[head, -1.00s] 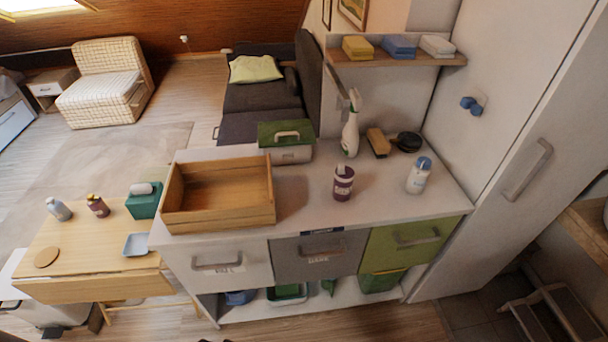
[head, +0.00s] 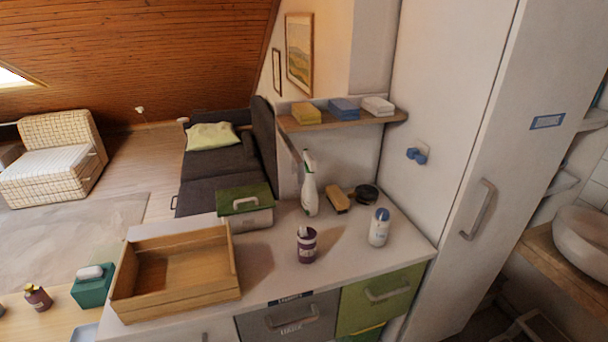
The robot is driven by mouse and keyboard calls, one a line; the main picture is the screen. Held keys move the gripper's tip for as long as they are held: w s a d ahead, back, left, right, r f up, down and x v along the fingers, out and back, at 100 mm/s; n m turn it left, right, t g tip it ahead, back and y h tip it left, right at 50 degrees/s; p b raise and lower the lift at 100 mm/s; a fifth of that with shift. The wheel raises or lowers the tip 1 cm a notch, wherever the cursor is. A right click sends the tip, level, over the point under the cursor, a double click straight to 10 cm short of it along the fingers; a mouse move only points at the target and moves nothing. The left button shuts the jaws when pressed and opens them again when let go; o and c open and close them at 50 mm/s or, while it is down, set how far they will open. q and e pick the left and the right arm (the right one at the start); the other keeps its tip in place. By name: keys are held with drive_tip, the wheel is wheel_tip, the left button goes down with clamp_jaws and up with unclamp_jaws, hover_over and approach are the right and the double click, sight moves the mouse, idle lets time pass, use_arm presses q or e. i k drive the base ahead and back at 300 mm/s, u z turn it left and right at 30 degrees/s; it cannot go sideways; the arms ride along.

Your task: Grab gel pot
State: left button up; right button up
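A small purple pot with a white band (head: 307,246), which looks like the gel pot, stands upright on the white counter (head: 275,275). It is right of the open wooden box (head: 178,268). A dark red bottle (head: 38,297) is on the low table at the lower left. Neither of my grippers shows in the head view.
A box with a green lid (head: 245,206), a brush (head: 338,200) and a round black item (head: 367,193) are at the counter's back. A shelf with sponges (head: 342,118) hangs above. A tall white cabinet (head: 455,140) borders the right. The counter around the pot is clear.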

sight(307, 246)
drive_tip(key=z, duration=2.05)
drive_tip(key=i, duration=2.3)
drive_tip(key=u, duration=3.25)
drive_tip(key=i, duration=0.5)
drive_tip(key=u, duration=0.05)
